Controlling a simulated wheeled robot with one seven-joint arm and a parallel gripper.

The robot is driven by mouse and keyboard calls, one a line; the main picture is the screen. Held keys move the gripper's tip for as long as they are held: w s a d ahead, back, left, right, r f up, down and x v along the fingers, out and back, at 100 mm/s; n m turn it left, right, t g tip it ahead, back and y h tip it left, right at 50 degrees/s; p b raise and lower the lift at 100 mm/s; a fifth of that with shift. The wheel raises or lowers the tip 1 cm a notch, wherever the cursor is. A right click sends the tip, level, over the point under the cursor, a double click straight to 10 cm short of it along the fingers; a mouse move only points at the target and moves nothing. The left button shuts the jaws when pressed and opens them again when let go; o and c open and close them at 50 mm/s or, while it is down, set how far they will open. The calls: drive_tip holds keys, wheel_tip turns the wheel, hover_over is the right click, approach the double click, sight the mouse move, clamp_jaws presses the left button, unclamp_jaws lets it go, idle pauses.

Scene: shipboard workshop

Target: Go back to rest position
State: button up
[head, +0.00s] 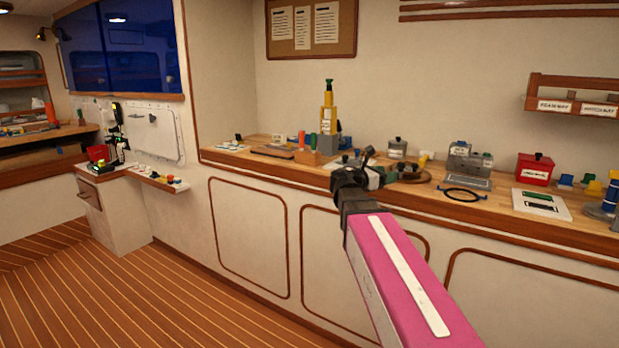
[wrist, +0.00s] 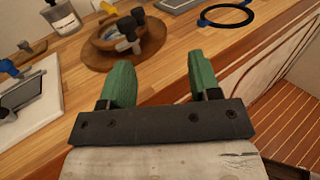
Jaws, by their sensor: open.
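My arm, with a pink link, reaches up from the lower right in the head view toward the workbench (head: 500,212). In the wrist view my gripper (wrist: 160,82) has two green fingers standing well apart, with nothing between them. It is over the front edge of the wooden bench. In the head view the fingers are small and hard to make out against the bench items. A round wooden tray (wrist: 120,57) with a bowl and dark-handled pieces lies beyond the fingers. A black ring (wrist: 228,14) lies farther off to the right, on the bench.
The bench also holds a yellow stacked tower (head: 328,115), a grey device (head: 468,165), a red box (head: 535,168) and a white board (head: 541,204). A side counter (head: 158,180) with small items stands at left. The striped floor (head: 130,295) is clear at left.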

drive_tip(key=s+f+m+g+y, duration=0.2)
drive_tip(key=s+f+m+y, duration=0.25)
drive_tip(key=f, duration=0.65)
drive_tip(key=s+f+m+g+y, duration=0.1)
drive_tip(key=s+f+m+y, duration=0.3)
drive_tip(key=f, duration=0.7)
drive_tip(key=s+a+f+m+g+y, duration=0.2)
drive_tip(key=s+a+f+m+y, duration=0.2)
drive_tip(key=f+m, duration=0.3)
drive_tip(key=s+a+f+m+g+y, duration=0.2)
drive_tip(key=s+a+f+m+y, duration=0.2)
drive_tip(key=f, duration=0.6)
drive_tip(key=s+a+m, duration=0.1)
drive_tip(key=s+m, duration=0.1)
drive_tip(key=m, duration=0.1)
